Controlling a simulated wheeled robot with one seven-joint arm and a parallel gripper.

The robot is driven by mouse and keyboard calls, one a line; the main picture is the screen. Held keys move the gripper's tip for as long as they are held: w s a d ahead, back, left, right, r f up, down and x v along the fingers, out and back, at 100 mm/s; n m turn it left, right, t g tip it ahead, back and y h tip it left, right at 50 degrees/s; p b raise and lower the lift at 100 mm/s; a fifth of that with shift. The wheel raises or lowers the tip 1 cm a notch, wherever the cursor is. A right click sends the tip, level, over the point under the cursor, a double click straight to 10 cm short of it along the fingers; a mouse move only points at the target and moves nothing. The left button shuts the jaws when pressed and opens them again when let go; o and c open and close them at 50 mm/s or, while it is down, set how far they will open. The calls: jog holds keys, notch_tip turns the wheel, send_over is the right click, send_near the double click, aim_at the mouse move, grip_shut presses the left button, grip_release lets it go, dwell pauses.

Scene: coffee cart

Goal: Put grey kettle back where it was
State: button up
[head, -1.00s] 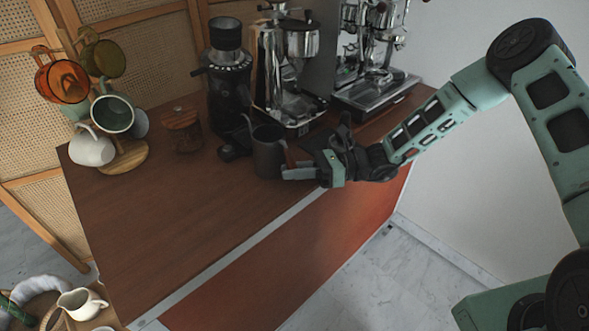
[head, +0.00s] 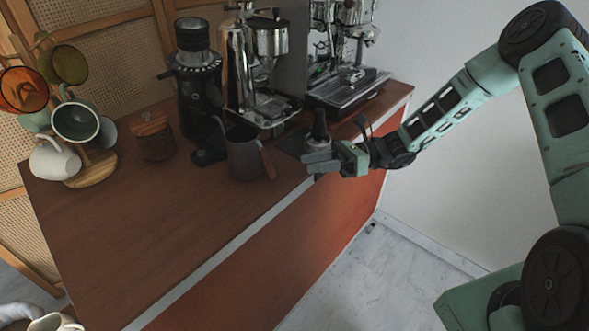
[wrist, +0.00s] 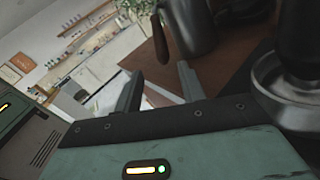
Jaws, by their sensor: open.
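The grey kettle (head: 244,156) stands upright on the brown cart top (head: 150,215), just right of the black grinder's front. Its wooden handle (head: 268,161) points toward my gripper. My gripper (head: 308,164) is open and empty, to the right of the handle and apart from it, over the front edge of the cart. In the wrist view the kettle (wrist: 190,28) and its handle (wrist: 160,42) show beyond the open fingers (wrist: 158,88), with nothing between them.
A tamper (head: 319,132) stands on a dark mat close behind my gripper. The black grinder (head: 196,90), a chrome espresso machine (head: 345,70) and a wooden-lidded jar (head: 153,137) stand along the back. A mug tree with mugs (head: 76,123) is at left. The front left top is clear.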

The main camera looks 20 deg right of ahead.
jog(key=s+a+r+n+g+h, duration=0.2)
jog(key=s+a+n+g+h, duration=0.25)
jog(key=s+n, duration=0.35)
jog(key=s+a+r+n+g+h, duration=0.3)
jog(key=s+n+h, duration=0.35)
jog(key=s, duration=0.25)
jog(key=s+d+r+n+t+h, duration=0.1)
jog(key=s+r+n+t+h, duration=0.1)
jog(key=s+n, duration=0.3)
jog(key=s+d+r+n+t+h, duration=0.1)
jog(key=s+r+n+t+h, duration=0.2)
jog(key=n, duration=0.7)
jog(key=shift+s+d+r+t+h, duration=0.35)
jog(key=shift+s+t+h, duration=0.35)
jog(key=shift+s+t, duration=0.35)
jog(key=shift+s, duration=0.1)
